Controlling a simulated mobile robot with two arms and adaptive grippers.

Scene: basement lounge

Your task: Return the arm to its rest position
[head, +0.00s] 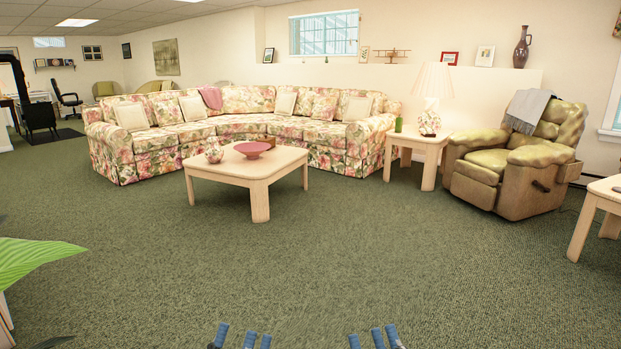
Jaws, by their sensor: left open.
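My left gripper (237,338) shows at the bottom edge, left of centre. Only its blue fingertips are in the picture; they stand apart with carpet between them, open and empty. My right gripper (370,339) shows at the bottom edge, right of centre. Its blue fingertips also stand apart, with nothing seen between them. Both arms and the gripper bodies are out of the picture. Neither gripper touches anything in view.
Green carpet (330,245) lies clear ahead. A wooden coffee table (260,170) holds a pink bowl and a vase. Behind it is a floral sectional sofa (150,142). A recliner (520,190) and side table (418,142) stand right. A leafy plant (25,258) is near left.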

